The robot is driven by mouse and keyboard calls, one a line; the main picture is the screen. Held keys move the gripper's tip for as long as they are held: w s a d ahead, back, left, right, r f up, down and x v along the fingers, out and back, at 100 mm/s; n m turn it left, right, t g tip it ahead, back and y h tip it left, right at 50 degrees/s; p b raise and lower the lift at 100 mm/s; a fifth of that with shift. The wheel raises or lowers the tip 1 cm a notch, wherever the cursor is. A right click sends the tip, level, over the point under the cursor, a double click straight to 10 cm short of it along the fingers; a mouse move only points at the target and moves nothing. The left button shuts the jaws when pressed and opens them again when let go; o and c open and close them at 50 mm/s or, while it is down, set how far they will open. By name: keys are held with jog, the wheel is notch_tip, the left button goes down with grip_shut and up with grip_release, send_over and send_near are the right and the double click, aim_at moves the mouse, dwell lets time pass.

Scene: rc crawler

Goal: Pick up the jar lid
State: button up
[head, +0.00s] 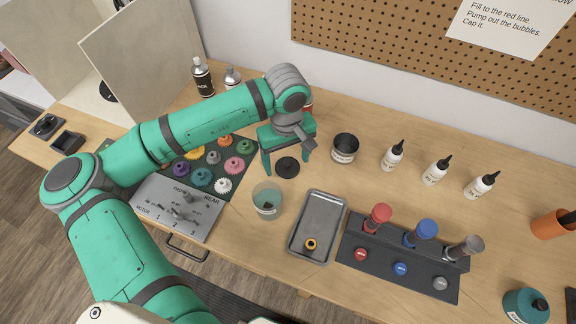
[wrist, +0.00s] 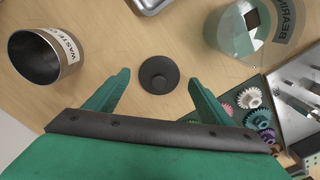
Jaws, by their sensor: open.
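In the wrist view the lid (wrist: 159,75) lies between and slightly beyond my fingertips. My gripper (head: 288,161) is open and empty, pointing down over the lid; its fingertips also show in the wrist view (wrist: 159,82). The fingers do not appear to touch the lid. A clear open jar (head: 267,201) with a label and something dark inside stands just in front of the lid; it also shows in the wrist view (wrist: 247,30).
A dark waste tin (head: 344,149) stands right of my gripper. A grey tray (head: 317,228) with a yellow ring lies in front. The gear mat (head: 245,150) with several coloured gears is at left. Bottles (head: 393,155) and a tool rack (head: 400,265) are farther right.

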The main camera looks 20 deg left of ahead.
jog(key=shift+f, duration=0.45)
jog(key=c, duration=1.1)
